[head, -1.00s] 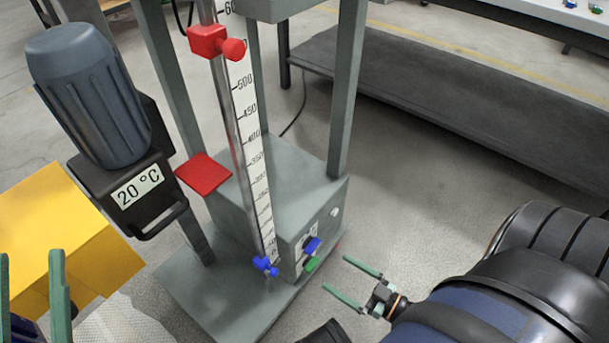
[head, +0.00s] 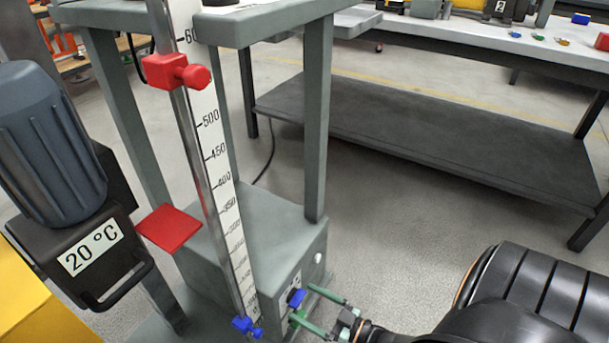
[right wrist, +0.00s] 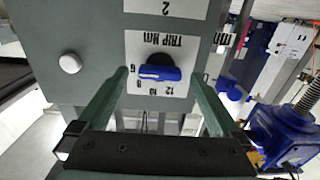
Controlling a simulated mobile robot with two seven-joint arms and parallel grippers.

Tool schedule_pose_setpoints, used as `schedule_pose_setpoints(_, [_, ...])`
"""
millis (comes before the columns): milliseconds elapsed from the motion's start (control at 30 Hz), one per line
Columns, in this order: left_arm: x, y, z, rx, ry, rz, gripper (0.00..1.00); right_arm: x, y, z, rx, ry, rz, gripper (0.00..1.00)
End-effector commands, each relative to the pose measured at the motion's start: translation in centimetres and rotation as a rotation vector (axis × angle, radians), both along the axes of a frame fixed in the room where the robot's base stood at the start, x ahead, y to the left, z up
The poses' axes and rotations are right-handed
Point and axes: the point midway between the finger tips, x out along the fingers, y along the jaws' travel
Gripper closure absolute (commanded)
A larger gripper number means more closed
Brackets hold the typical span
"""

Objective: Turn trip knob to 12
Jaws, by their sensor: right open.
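The trip knob (right wrist: 160,73), a blue bar on a dark round base, sits on a white dial plate (right wrist: 170,48) on the grey machine box. In the right wrist view the plate's lettering is upside down, with numbers such as 12, 10 and 8 near the knob. The bar lies roughly level there; its exact setting cannot be read. The knob also shows in the head view (head: 296,298). My right gripper (right wrist: 161,76) is open, with its green fingers either side of the knob and a gap on each side. My left gripper is out of view.
A white button (right wrist: 70,63) is on the same panel. A blue clamp (head: 244,326) and a red clamp (head: 177,72) sit on the scale rod. A workbench (head: 420,135) is behind.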

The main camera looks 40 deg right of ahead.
Motion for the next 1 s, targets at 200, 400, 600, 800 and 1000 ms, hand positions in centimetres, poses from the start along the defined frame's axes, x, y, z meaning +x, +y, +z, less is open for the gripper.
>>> schedule_pose_setpoints(200, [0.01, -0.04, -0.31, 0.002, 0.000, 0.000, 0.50, 1.20, 0.38, -0.04, 0.001, 0.001, 0.000, 0.00])
schedule_pose_setpoints(400, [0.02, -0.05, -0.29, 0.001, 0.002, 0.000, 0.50, 1.25, 0.39, 0.00, 0.000, 0.001, 0.000, 0.00])
schedule_pose_setpoints(600, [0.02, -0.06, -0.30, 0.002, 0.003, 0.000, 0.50, 1.23, 0.39, 0.00, 0.000, 0.001, 0.000, 0.18])
schedule_pose_setpoints(800, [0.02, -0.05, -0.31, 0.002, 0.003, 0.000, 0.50, 1.21, 0.37, 0.00, 0.000, 0.001, 0.000, 0.41])
schedule_pose_setpoints(1000, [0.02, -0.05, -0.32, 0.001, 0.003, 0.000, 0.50, 1.20, 0.38, -0.01, 0.000, 0.001, 0.001, 0.63])
